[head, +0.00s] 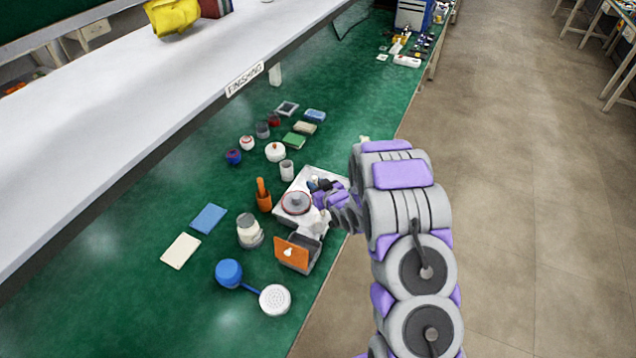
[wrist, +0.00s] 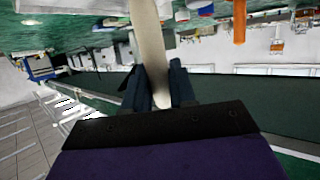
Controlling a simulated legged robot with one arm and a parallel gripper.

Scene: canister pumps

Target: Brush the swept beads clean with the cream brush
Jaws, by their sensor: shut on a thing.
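My gripper (head: 318,186) is at the pale tray (head: 282,214), beside a grey round-lidded part (head: 296,202). In the wrist view my gripper (wrist: 156,68) has its dark fingers shut on a cream handle-like thing, which I take for the cream brush (wrist: 149,35). The brush's far end runs out of the top of the wrist view, so its bristles are hidden. In the head view my gripper and arm hide most of the brush. I cannot make out any beads on the lidded part or tray.
An orange holder (head: 264,202), a glass jar (head: 249,232), and a grey box with an orange panel (head: 292,253) stand close around the tray. A blue-and-white tool (head: 275,299) lies in front. The green bench's right edge runs under my arm; a raised white shelf (head: 150,85) is left.

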